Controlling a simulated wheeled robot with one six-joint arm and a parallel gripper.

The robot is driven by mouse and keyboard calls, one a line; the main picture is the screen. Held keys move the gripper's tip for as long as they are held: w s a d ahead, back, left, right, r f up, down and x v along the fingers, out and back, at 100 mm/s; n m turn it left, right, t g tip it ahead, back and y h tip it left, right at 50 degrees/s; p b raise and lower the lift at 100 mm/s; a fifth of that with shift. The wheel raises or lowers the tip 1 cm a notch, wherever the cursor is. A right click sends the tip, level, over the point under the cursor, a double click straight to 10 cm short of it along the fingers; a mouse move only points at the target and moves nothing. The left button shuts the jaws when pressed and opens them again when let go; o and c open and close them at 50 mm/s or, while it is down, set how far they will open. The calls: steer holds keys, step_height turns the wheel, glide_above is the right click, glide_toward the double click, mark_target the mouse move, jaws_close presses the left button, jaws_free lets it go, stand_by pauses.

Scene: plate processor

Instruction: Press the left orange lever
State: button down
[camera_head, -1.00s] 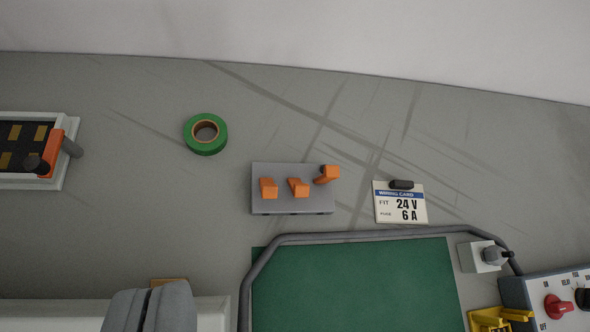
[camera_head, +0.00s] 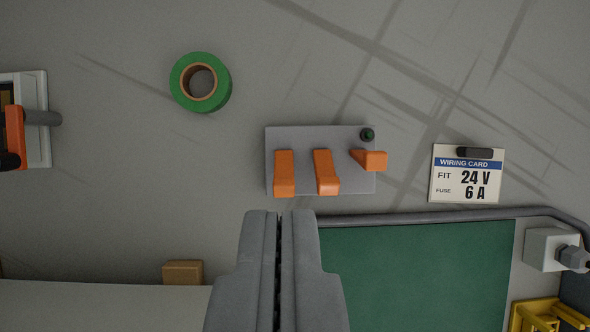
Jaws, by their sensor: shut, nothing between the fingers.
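A grey block (camera_head: 304,140) carries three orange levers in a row. The left orange lever (camera_head: 284,174) and the middle lever (camera_head: 326,173) both point down toward the picture's bottom. The right lever (camera_head: 370,160) sits at a different angle, turned sideways, with a small dark green round part (camera_head: 367,135) above it. My gripper (camera_head: 279,214) is shut and empty. Its tips appear just below the left lever in the picture, with a small gap between them in view. I cannot tell the height of the tips above the block.
A green tape roll (camera_head: 220,91) lies at the upper left. A wiring card (camera_head: 468,167) reads 24 V, 6 A on the right. A green mat (camera_head: 420,275) with a grey rail (camera_head: 430,216) lies below the block. A wooden block (camera_head: 183,272) is at lower left.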

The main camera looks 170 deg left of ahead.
glide_above(285, 193)
steer(key=w+d, duration=0.2)
steer(key=w, duration=0.2)
step_height(285, 193, down, 9)
steer(key=shift+s+a+f, duration=0.3)
steer(key=shift+s+f, duration=0.2)
steer(key=shift+s, duration=0.1)
steer(key=shift+s+a+f, duration=0.3)
steer(key=shift+s+f, duration=0.15)
steer(key=shift+s, duration=0.1)
steer(key=shift+s+a+f, duration=0.2)
steer(key=shift+s+f, duration=0.15)
steer(key=shift+s, duration=0.05)
steer(key=shift+s+a+f, duration=0.15)
steer(key=shift+s+a, duration=0.05)
steer(key=shift+s, duration=0.25)
steer(key=shift+s+a+f, duration=0.25)
steer(key=shift+s, duration=0.25)
steer(key=shift+s+a+f, duration=0.25)
steer(key=shift+s+f, duration=0.3)
steer(key=shift+s+a+f, duration=0.25)
steer(key=shift+s+f, duration=0.25)
steer(key=shift+f, duration=0.05)
steer(key=shift+w, duration=0.15)
